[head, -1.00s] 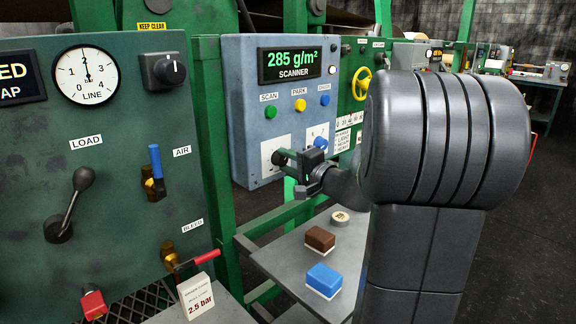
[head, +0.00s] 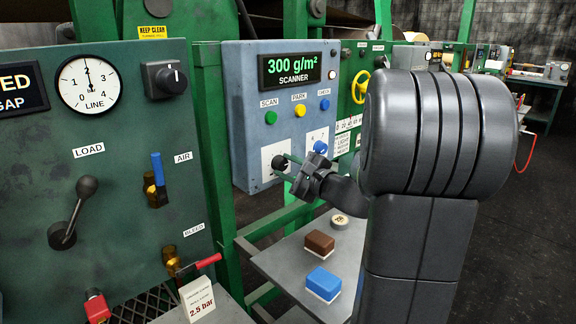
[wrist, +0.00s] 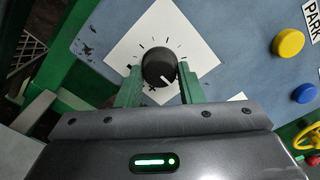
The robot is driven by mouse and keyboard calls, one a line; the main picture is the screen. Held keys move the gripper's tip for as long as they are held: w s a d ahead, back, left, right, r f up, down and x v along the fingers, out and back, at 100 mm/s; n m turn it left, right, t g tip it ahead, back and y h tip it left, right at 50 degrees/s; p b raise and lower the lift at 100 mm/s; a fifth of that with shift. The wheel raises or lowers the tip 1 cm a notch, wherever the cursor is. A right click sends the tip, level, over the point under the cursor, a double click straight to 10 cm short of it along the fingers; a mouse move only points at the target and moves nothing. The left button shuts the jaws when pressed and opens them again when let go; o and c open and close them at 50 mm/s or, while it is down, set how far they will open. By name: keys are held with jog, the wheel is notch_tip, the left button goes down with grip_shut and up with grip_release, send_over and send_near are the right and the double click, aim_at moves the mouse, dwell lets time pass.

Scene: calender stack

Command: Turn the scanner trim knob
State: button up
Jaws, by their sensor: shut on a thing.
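The black scanner trim knob (head: 279,162) sits on a white dial card on the blue-grey scanner box (head: 236,110). The wrist view shows the knob (wrist: 158,66) with its white pointer line towards the lower right and tick marks around it. My gripper (wrist: 160,80) is shut on the knob, one green finger on each side. In the head view my gripper (head: 287,167) reaches the card from the right and its fingers look rolled to a slant. The scanner display (head: 291,67) reads 300 g/m².
Green, yellow and blue buttons (head: 300,110) line the box above the knob. A second blue knob (head: 320,147) is close to the right. Below, a grey shelf (head: 275,262) holds a brown block (head: 319,242) and a blue block (head: 323,283).

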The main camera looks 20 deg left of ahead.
jog(key=shift+m, duration=0.4)
jog(key=o, duration=1)
jog(key=shift+c, duration=0.2)
jog(key=v, duration=1.4)
jog(key=shift+a+f, duration=0.1)
jog(key=x, duration=1.4)
